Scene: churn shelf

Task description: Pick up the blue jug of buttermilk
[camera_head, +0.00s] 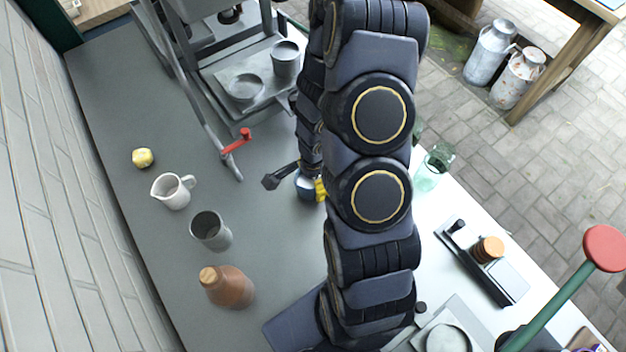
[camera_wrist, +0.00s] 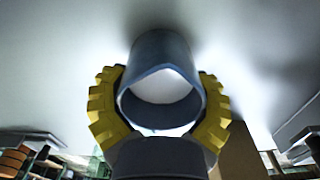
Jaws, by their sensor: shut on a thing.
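The blue jug (camera_wrist: 162,50) shows in the wrist view with its round mouth facing the camera and white buttermilk (camera_wrist: 162,88) inside. My gripper (camera_wrist: 160,95) has one yellow finger on each side of the jug and is shut on it. In the head view, the jug (camera_head: 305,187) is mostly hidden behind my arm, with only part of its rim and white contents showing beside a yellow finger (camera_head: 320,190). I cannot tell whether its base touches the grey surface.
A white pitcher (camera_head: 172,191), a grey cup (camera_head: 211,231), a brown bottle (camera_head: 230,288) and a yellow lump (camera_head: 142,158) stand left on the grey counter (camera_head: 105,110). A grey machine with a red handle (camera_head: 237,141) is behind. Green glass (camera_head: 432,168) stands right of my arm.

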